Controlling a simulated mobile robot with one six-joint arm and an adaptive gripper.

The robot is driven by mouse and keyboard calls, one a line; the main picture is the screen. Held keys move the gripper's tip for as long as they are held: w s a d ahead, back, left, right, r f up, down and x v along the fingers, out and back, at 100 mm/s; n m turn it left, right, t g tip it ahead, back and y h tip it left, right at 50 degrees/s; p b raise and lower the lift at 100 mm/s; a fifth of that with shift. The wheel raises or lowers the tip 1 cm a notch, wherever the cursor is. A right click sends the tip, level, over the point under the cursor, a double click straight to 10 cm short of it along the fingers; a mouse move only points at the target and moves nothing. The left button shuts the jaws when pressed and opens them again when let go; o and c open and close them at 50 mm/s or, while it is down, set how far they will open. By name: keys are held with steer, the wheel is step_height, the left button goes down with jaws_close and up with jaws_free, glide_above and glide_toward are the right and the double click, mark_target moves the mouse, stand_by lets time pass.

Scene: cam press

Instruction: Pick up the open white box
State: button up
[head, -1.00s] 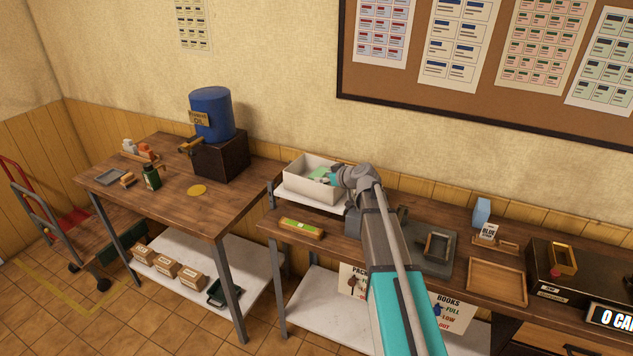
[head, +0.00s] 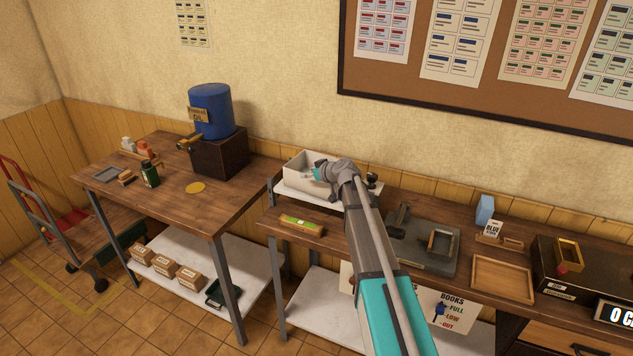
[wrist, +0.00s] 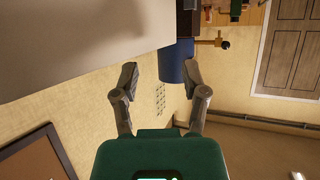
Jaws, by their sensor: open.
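The open white box (head: 298,178) stands on a small raised white shelf at the left end of the right-hand workbench, against the wall. My gripper (head: 313,174) is at the box's right part in the head view and covers some of it. In the wrist view my gripper (wrist: 160,78) has its two fingers apart with nothing held between them. A large pale surface at the upper left of the wrist view looks like the box (wrist: 80,45), close to the left finger. Most of the box's inside is hidden in the head view.
A blue drum (head: 211,112) on a dark stand is on the left table (head: 160,205). A green-topped wooden block (head: 301,224) lies in front of the shelf. A dark press plate (head: 425,245) and a wooden tray (head: 502,278) are to the right. A corkboard hangs above.

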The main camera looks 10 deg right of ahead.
steer(key=shift+w, duration=0.1)
stand_by(0.3)
steer(key=b+x, duration=0.2)
steer(key=x, duration=0.2)
steer(key=shift+f, duration=0.3)
steer(key=shift+w+a+f+b, duration=0.1)
steer(key=shift+w+a+b, duration=0.2)
steer(key=shift+w, duration=0.1)
steer(key=shift+c, duration=0.3)
jaws_close()
